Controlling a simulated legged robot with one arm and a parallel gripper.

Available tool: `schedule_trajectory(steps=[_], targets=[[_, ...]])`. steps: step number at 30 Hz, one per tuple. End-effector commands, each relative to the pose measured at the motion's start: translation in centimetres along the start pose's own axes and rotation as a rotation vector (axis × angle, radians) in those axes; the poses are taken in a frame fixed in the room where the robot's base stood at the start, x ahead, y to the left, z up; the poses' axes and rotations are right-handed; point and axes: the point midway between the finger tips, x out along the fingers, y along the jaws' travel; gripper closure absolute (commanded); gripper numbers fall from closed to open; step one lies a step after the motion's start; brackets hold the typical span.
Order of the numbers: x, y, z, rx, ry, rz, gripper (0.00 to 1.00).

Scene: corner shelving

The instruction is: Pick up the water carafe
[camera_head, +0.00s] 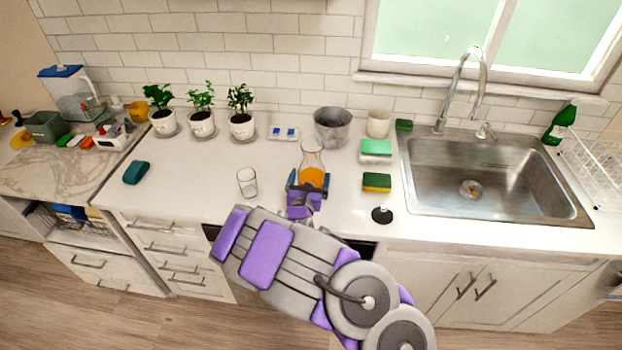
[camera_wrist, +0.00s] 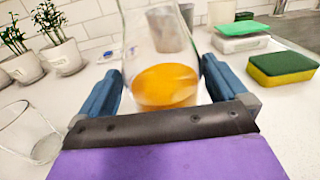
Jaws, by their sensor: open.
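The carafe (camera_head: 312,163) is clear glass with orange liquid in its lower part. It stands upright on the white counter, in front of a grey metal pot. In the wrist view the carafe (camera_wrist: 164,85) is straight ahead, with its top cut off by the frame. My gripper (camera_head: 308,188) is at the carafe's near side. In the wrist view my gripper's (camera_wrist: 161,80) blue fingers are open, one on each side of the carafe's lower body. I cannot tell whether either finger touches the glass.
To the right are a yellow-green sponge (camera_head: 377,182) and a black round item (camera_head: 382,214). The grey pot (camera_head: 331,127) is behind, with several potted plants (camera_head: 241,113) at back left. The sink (camera_head: 490,180) is farther right.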

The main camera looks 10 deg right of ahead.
Motion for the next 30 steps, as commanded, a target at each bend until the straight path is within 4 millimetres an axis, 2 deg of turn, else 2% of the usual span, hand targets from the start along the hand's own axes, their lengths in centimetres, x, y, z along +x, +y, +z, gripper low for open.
schedule_trajectory(steps=[3,6,14,30], targets=[[1.7,-0.1,-0.2,0.006,0.0,-0.004,0.0],[2.4,-0.1,-0.1,0.002,0.0,-0.002,0.0],[2.5,0.0,0.0,-0.001,-0.001,0.0,0.0],[2.5,0.1,0.0,0.0,-0.001,0.001,0.52]])
